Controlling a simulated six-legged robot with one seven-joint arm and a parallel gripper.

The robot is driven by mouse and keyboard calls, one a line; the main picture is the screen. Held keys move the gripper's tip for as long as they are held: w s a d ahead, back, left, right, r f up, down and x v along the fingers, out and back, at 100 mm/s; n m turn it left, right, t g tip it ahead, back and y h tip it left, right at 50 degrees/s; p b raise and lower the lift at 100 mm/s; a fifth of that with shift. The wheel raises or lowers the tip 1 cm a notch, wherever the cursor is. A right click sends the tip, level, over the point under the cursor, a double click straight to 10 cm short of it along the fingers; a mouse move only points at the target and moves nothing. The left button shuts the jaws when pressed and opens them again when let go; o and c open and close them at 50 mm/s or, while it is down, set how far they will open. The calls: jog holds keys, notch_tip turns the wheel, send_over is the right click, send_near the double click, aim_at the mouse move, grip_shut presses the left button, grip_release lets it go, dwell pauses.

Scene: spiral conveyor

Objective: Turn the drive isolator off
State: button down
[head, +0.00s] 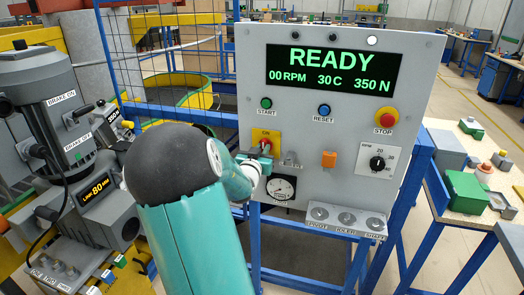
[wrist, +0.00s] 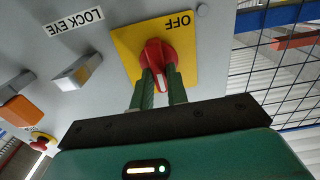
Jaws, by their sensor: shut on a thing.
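The drive isolator is a red rotary handle (wrist: 157,53) on a yellow plate (wrist: 127,40) marked OFF along one edge. The plate (head: 266,134) also shows in the head view, on the grey control panel (head: 333,120) below START. My gripper (wrist: 161,74) is shut on the red handle, with one green finger on each side of it. A white mark on the handle shows between the fingers, on the side away from the OFF label. In the head view my arm partly hides the gripper (head: 264,158) and the handle.
The display (head: 333,70) reads READY, 00 RPM, 30 C, 350 N. A lock eye (wrist: 78,72), an orange block (head: 329,159), a dial gauge (head: 281,188) and a rotary knob (head: 377,163) are nearby. A motor (head: 45,100) stands left; a workbench (head: 440,140) is right.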

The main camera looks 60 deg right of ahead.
jog(key=shift+n, duration=0.3)
jog(key=shift+w+f+n, duration=0.1)
jog(key=shift+n, duration=2.8)
jog(key=shift+w+f+n, duration=0.1)
jog(key=shift+f+n, duration=0.05)
jog(key=shift+n, duration=2.75)
jog(key=shift+w+f+n, duration=0.1)
jog(key=shift+n, duration=2.8)
jog(key=c, duration=1.4)
grip_release()
jog(key=shift+a, duration=0.15)
